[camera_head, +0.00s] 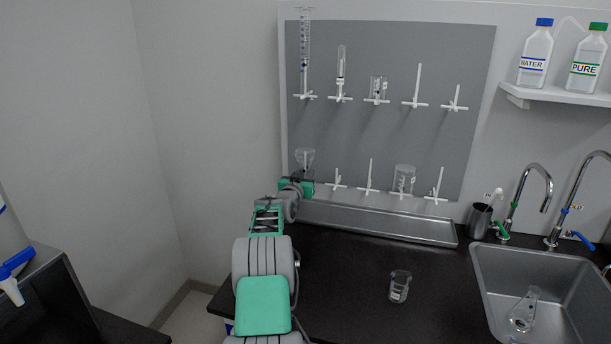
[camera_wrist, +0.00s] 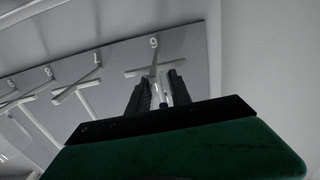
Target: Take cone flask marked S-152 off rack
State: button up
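A clear conical glass vessel (camera_head: 305,157) is at the lower-left end of the grey drying rack (camera_head: 385,140). It seems to hang on a peg there, and any marking on it is too small to read. My gripper (camera_head: 305,186) is at the rack, just below this vessel. In the wrist view the two dark fingers (camera_wrist: 159,85) stand apart in front of the end peg (camera_wrist: 153,62). Something pale and glassy shows between them; whether they press on it is unclear. Another conical flask (camera_head: 522,312) lies in the sink.
The rack also holds a tall cylinder (camera_head: 305,60), a tube and beakers. A metal drip tray (camera_head: 380,222) lies below. A beaker (camera_head: 399,287) stands on the black counter. The sink (camera_head: 485,280) with taps is at right. Bottles stand on a shelf (camera_head: 560,93).

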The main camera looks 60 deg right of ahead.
aim_at(305, 149)
grip_shut()
jog(key=shift+r+p, duration=1.45)
jog(key=shift+r, duration=5.1)
jog(key=shift+a+f+b, duration=0.2)
jog(key=shift+b, duration=0.3)
jog(key=s+a+b, duration=0.2)
jog(key=a+b, duration=1)
jog(key=a, duration=0.2)
jog(key=s+a+b, duration=0.2)
jog(key=a+b, duration=1)
jog(key=a, duration=0.3)
jog(key=shift+s+a+r, duration=0.15)
jog(key=shift+s, duration=0.2)
